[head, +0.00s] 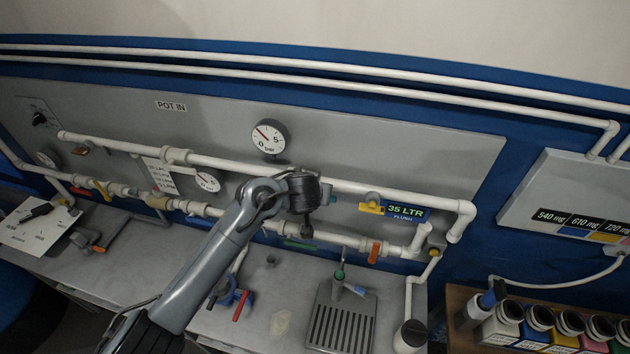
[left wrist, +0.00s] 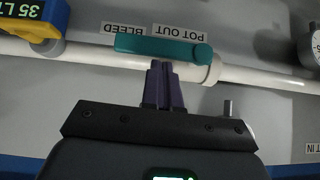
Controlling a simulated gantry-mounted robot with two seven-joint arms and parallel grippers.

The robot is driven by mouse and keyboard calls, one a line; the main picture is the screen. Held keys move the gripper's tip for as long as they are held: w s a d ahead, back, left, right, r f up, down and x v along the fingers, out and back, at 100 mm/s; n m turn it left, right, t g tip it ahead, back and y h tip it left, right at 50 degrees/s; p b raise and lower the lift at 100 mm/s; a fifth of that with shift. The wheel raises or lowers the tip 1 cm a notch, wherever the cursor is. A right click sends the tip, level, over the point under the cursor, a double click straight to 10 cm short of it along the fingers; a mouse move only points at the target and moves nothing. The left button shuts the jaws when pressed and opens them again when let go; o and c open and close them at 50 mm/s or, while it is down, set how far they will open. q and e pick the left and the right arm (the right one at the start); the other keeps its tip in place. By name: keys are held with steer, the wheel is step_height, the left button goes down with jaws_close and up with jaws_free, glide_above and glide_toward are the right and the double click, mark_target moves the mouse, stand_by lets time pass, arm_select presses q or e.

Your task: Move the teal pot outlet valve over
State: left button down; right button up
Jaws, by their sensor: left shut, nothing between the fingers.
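The teal valve handle (left wrist: 160,48) lies along the white pipe in the left wrist view, beside upside-down labels reading POT OUT and BLEED. My left gripper (left wrist: 162,68) is shut and empty, its purple fingertips at the near edge of the handle. I cannot tell whether they touch it. In the head view my left gripper (head: 306,230) is in front of the upper pipe, and its dark body hides most of the handle. My right gripper is not in view.
A blue and yellow 35 LTR unit (head: 405,211) sits on the pipe to the right. A pressure gauge (head: 269,137) is above the gripper. Lower pipes carry orange, red and green handles. A slotted grey tray (head: 369,310) stands on the bench.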

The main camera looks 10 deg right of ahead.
arm_select(q)
steer(key=s+r+p, duration=0.2)
steer(key=s+r, duration=0.5)
steer(key=r, duration=0.3)
steer(key=s+a+f+n+g, duration=0.1)
steer(key=s+a+f+g, duration=0.1)
steer(key=s+f, duration=0.5)
steer(key=s+a+f+g, duration=0.1)
steer(key=s+a+f, duration=0.1)
steer(key=f, duration=0.9)
steer(key=s+a+f+n+g, duration=0.1)
steer(key=s+a+f+g, duration=0.1)
steer(key=s+f, duration=0.5)
steer(key=s+a+f+n+g+y, duration=0.1)
steer(key=s+a+f+n+g, duration=0.15)
steer(key=s+a+f, duration=0.75)
steer(key=s+a, duration=0.5)
steer(key=s, duration=0.5)
steer(key=a+r+m+t+y, duration=0.1)
steer(key=a+r+m+t, duration=0.1)
steer(key=a+r, duration=0.4)
steer(key=shift+a+r, duration=0.25)
steer(key=shift+r, duration=2.05)
